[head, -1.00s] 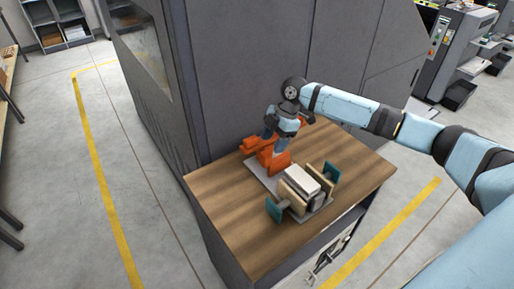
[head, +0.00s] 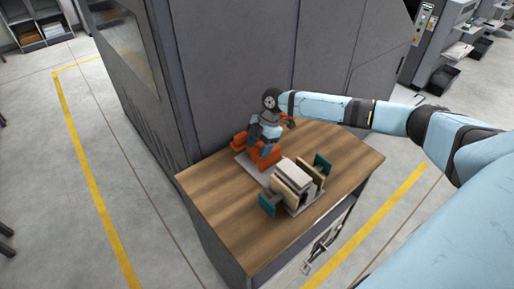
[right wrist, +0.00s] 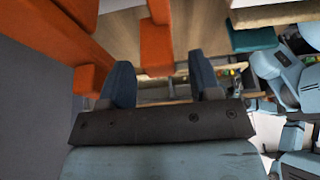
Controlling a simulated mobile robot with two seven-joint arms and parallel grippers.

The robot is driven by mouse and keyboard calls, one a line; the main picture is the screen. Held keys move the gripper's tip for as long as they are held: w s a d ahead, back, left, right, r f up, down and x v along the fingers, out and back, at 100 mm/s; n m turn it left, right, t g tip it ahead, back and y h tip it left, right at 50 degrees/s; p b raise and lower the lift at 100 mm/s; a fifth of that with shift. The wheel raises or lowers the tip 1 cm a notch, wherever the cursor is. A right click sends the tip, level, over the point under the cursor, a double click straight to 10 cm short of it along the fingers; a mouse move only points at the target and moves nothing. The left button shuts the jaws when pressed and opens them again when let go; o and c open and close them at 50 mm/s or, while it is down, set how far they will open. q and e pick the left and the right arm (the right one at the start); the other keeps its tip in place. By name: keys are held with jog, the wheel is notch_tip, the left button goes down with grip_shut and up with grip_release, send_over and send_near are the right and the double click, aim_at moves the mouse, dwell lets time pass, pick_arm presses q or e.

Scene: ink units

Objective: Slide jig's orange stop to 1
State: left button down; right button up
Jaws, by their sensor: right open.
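The jig has a pale grey base plate (head: 246,163) on the wooden table, with orange parts (head: 239,141) at its back left end. In the right wrist view, an orange upright piece (right wrist: 155,42) lies ahead, roughly in line with the gap between my fingers. I cannot tell which orange part is the stop, and no scale or number is readable. My right gripper (head: 265,149) points down at the orange parts and partly hides them. Its two dark blue fingers, in the right wrist view (right wrist: 161,82), are apart with nothing visibly clamped between them. My left gripper is not in view.
Upright pale blocks (head: 294,174) with teal end pieces (head: 268,205) stand right of the orange parts. A tall grey cabinet (head: 225,75) rises close behind the wooden table (head: 225,220). The table's front left is clear.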

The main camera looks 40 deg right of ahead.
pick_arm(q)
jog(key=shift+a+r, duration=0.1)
pick_arm(e)
jog(key=shift+a+f, duration=0.25)
jog(key=shift+f, duration=0.45)
